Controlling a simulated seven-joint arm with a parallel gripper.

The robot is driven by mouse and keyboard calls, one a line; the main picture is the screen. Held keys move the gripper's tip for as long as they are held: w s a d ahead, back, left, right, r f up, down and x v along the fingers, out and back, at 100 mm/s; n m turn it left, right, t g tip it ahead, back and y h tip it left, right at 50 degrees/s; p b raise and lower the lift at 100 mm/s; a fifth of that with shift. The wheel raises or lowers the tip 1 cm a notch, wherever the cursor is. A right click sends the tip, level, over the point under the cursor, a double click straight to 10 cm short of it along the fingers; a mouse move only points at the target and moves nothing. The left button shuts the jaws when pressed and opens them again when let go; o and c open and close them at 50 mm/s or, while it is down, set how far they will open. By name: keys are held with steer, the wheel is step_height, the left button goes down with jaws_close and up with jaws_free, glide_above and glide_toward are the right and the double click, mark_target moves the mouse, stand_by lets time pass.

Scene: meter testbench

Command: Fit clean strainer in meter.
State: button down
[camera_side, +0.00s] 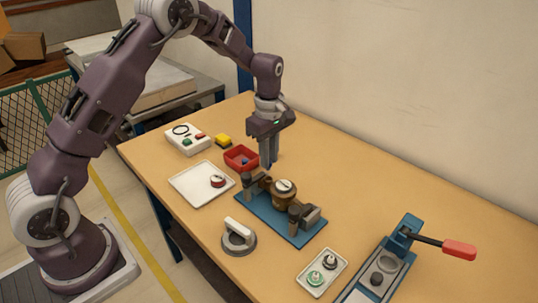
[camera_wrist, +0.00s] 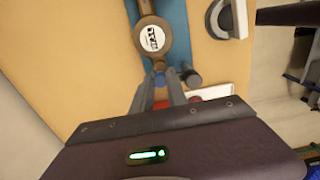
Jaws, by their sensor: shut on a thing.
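The brass meter (camera_side: 284,197) sits clamped on a blue fixture (camera_side: 258,211) in the middle of the table; its printed white face (camera_wrist: 152,38) points up in the wrist view. My gripper (camera_side: 268,164) points down behind and left of the meter, near the red bin. I cannot tell whether this piece is the clean strainer. The held piece is apart from the meter.
A red bin (camera_side: 236,153) stands beside the gripper. A white tray (camera_side: 190,190) holds a red-and-dark round part. A small tray (camera_side: 312,285) holds green and dark parts.

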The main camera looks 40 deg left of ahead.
steer(key=shift+f, duration=0.25)
steer(key=shift+f, duration=0.35)
steer(key=shift+f, duration=1.35)
stand_by(0.7)
steer(key=shift+f, duration=0.3)
steer(key=c, duration=1.2)
jaws_free()
steer(key=shift+c, duration=0.2)
steer(key=shift+o, duration=0.5)
steer(key=shift+o, duration=0.7)
